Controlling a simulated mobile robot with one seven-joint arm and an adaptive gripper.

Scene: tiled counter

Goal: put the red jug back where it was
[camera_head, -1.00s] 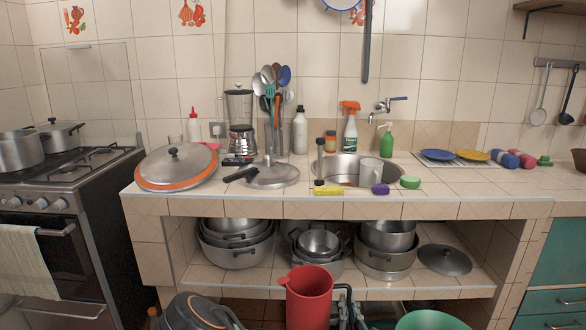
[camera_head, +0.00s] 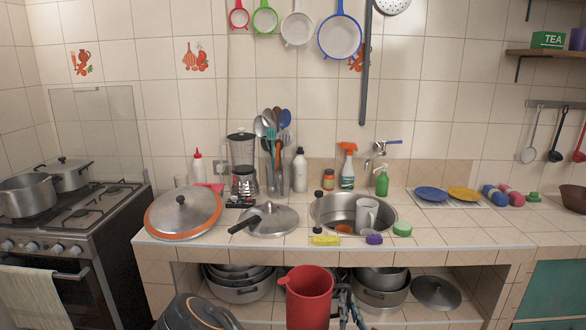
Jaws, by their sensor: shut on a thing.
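The red jug (camera_head: 309,298) is at the bottom middle of the head view, upright with its open top showing. It is in front of the counter's lower shelf, below the counter edge. My gripper (camera_head: 340,292) is just right of the jug, shut on it; the contact between fingers and jug is mostly hidden. The tiled counter (camera_head: 330,258) is behind and above the jug.
A yellow sponge (camera_head: 325,240) lies near that edge. Pots (camera_head: 241,290) fill the shelf.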

